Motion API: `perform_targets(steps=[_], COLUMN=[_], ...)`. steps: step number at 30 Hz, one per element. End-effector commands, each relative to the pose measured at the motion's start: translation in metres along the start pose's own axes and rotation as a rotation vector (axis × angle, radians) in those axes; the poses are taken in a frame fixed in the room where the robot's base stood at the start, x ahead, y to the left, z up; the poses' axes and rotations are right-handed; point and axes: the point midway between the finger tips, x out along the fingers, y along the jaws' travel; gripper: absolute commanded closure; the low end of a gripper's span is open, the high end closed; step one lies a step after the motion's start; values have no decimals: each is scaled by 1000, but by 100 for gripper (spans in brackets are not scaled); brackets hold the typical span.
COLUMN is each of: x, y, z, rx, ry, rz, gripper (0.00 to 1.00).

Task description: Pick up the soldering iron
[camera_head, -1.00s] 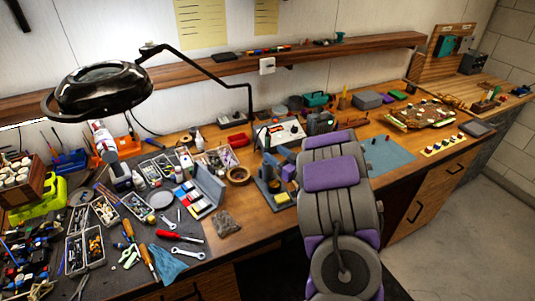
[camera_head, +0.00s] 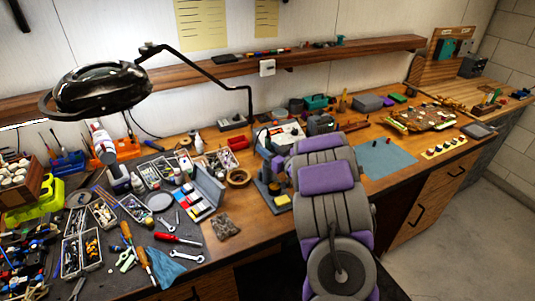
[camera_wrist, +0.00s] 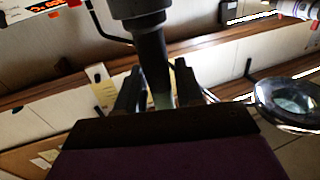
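In the wrist view, which looks upside down, a dark cylinder (camera_wrist: 152,55), which looks like the soldering iron's handle, stands between the two fingers of my gripper (camera_wrist: 158,92). The fingers are apart, one on each side of it; I cannot tell whether either touches it. In the head view, the blue-grey soldering stand (camera_head: 266,186) with a yellow sponge (camera_head: 283,199) is at the bench's middle, just left of my purple and grey arm. My arm hides the gripper and the iron there. The white soldering station (camera_head: 285,134) stands behind; its red display shows in the wrist view (camera_wrist: 47,5).
A black magnifier lamp (camera_head: 100,90) hangs at the left, its arm reaching behind the stand. A tape roll (camera_head: 238,178) and an open case (camera_head: 205,195) lie left of the stand. A blue-grey mat (camera_head: 385,158) with mostly clear surface lies right of my arm.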

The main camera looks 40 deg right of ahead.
Motion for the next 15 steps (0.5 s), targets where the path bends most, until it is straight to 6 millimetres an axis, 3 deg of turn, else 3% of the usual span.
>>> perform_targets(steps=[10, 15], x=[0, 0], y=[1, 1], z=[0, 0], rx=[1, 0], ry=[0, 0], rz=[0, 0], gripper=[97, 98])
